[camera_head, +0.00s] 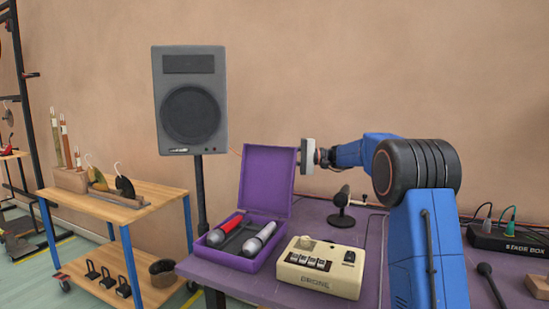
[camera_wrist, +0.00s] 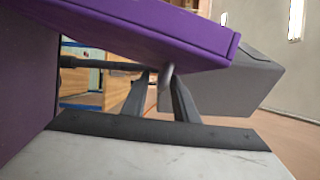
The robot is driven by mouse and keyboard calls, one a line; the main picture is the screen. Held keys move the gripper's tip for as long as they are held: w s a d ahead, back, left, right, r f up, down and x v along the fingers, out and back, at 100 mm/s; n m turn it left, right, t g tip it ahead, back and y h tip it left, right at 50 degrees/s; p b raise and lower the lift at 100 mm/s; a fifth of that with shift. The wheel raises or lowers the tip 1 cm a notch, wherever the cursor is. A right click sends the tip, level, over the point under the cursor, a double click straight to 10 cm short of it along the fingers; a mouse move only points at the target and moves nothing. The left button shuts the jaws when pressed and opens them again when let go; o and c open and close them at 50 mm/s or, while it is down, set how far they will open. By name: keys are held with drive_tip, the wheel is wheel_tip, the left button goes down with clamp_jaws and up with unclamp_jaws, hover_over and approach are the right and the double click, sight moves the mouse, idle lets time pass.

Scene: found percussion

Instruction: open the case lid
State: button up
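The purple case (camera_head: 235,259) sits on the table with its lid (camera_head: 268,180) raised to about upright. In the wrist view, purple case parts, seemingly the lid (camera_wrist: 150,30), fill the top and left. The fingers of my gripper (camera_wrist: 158,75) stand apart with a gap between them, close to the lid's edge. Nothing is seen held. Whether they touch the lid is unclear.
A cream drum machine (camera_head: 322,268) stands right of the case, with a small black microphone stand (camera_head: 341,215) behind it. A grey speaker (camera_head: 190,100) rises behind the case. A wooden cart (camera_head: 115,205) is at left, a stage box (camera_head: 510,240) at right.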

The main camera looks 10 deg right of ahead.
drive_tip(key=shift+c, duration=0.2)
clamp_jaws()
idle(1.1)
